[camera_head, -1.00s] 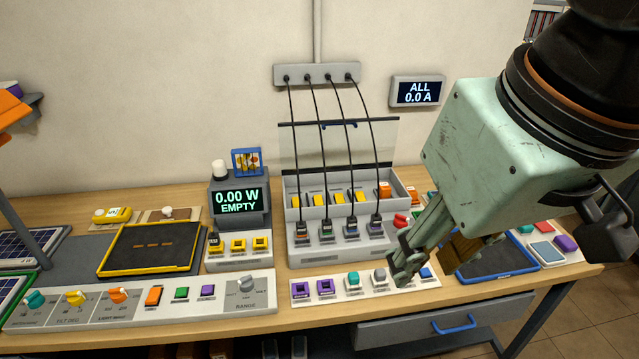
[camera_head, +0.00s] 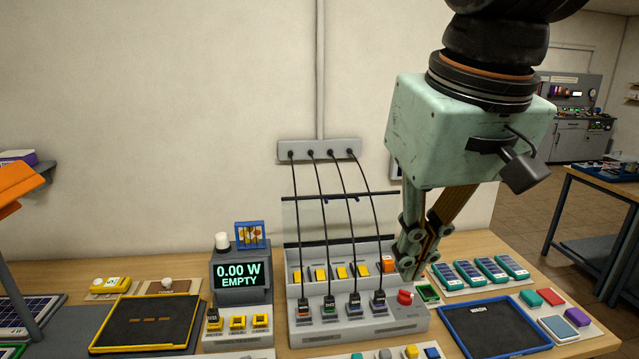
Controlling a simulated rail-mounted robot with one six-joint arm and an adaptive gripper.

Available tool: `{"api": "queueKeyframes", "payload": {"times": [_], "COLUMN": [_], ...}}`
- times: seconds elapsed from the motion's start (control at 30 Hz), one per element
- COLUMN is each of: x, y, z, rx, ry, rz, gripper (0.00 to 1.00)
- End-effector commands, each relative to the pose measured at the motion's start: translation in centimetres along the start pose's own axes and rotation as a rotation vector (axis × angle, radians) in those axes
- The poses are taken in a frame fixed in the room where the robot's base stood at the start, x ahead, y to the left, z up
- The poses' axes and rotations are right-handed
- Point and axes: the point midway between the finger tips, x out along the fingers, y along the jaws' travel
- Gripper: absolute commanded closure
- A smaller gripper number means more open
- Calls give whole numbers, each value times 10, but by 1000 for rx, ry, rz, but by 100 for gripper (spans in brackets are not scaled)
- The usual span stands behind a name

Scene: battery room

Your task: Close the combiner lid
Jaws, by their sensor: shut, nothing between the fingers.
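The combiner box (camera_head: 408,322) is a light grey case on the bench, with several yellow switches and an orange one (camera_head: 389,265) inside. Its clear lid (camera_head: 305,220), with dark edges, stands open, upright at the back of the box. Several black cables pass in front of the lid and end in plugs along the box's front. My gripper (camera_head: 409,275) is shut and empty, pointing down at the box's right end, near the orange switch and a red knob (camera_head: 405,298). It hides part of the box's right end. I cannot tell whether it touches the box.
The cables hang from a grey wall strip (camera_head: 320,150). A display reading 0.00 W EMPTY (camera_head: 240,275) stands left of the box.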

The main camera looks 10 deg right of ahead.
Motion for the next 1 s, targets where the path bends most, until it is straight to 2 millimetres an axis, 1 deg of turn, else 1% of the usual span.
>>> {"api": "queueKeyframes", "payload": {"times": [0.03, 0.1, 0.47, 0.7, 1.0], "x": [-5, -10, -30, -38, -42], "y": [1, 2, 9, 14, 22], "z": [-12, -27, -102, -151, -211], "rx": [1, 2, 10, 14, 19], "ry": [-6, -14, -55, -84, -117], "rz": [1, 1, 5, 7, 9], "gripper": [100, 100, 100, 100, 100]}}
